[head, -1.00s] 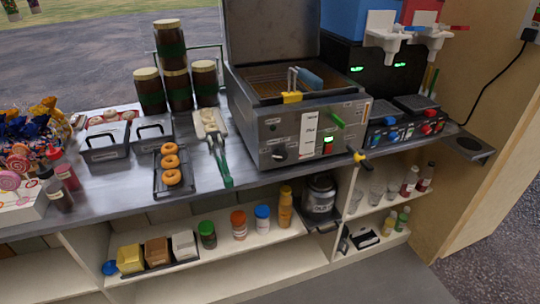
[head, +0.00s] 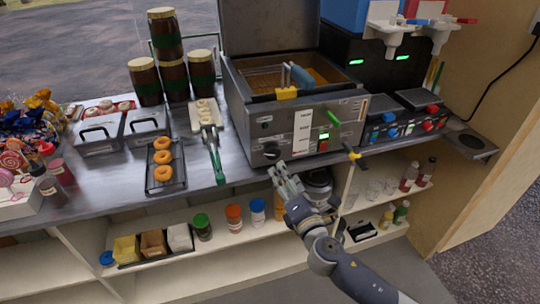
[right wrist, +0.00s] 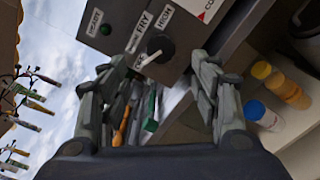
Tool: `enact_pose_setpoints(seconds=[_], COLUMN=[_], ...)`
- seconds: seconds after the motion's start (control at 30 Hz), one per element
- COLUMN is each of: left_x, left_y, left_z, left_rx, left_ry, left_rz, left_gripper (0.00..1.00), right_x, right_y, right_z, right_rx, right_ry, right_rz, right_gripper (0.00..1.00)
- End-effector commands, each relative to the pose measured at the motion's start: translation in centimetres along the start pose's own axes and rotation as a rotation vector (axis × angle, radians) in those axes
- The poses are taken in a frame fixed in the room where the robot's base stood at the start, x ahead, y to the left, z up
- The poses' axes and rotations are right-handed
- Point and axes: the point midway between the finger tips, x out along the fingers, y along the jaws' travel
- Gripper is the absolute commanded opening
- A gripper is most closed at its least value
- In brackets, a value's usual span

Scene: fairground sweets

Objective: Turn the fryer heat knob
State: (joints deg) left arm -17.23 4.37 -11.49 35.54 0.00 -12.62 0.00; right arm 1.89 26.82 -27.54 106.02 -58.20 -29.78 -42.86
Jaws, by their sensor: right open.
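The fryer (head: 250,135) is a steel box with its lid raised, on the counter in the head view. Its black heat knob (head: 271,151) is low on the left of the front panel. In the right wrist view the round knob (right wrist: 159,47) has a pale pointer mark and sits beside white labels, one reading FRY. My right gripper (head: 281,172) is open and empty, just in front of and below the knob, seemingly apart from it. In the right wrist view its open fingers (right wrist: 152,70) frame the knob, which lies ahead between them. My left gripper is not in view.
A tray of doughnuts (head: 163,167) and green-handled tongs (head: 215,160) lie left of the fryer. A yellow-tipped lever (head: 353,154) sticks out at its front right. Shelves below hold coloured-lid jars (head: 234,216).

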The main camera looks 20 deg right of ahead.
Motion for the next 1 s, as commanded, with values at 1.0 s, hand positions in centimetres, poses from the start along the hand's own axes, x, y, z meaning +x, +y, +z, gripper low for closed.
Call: enact_pose_setpoints(seconds=[1.0], left_x=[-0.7], left_y=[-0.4], left_z=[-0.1], left_rx=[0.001], left_ry=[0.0], left_rz=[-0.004], left_gripper=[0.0], right_x=[9.7], right_y=[-0.1], right_z=[0.0], right_rx=[0.005], right_ry=[0.001], right_rz=[-0.002], right_gripper=[0.58])
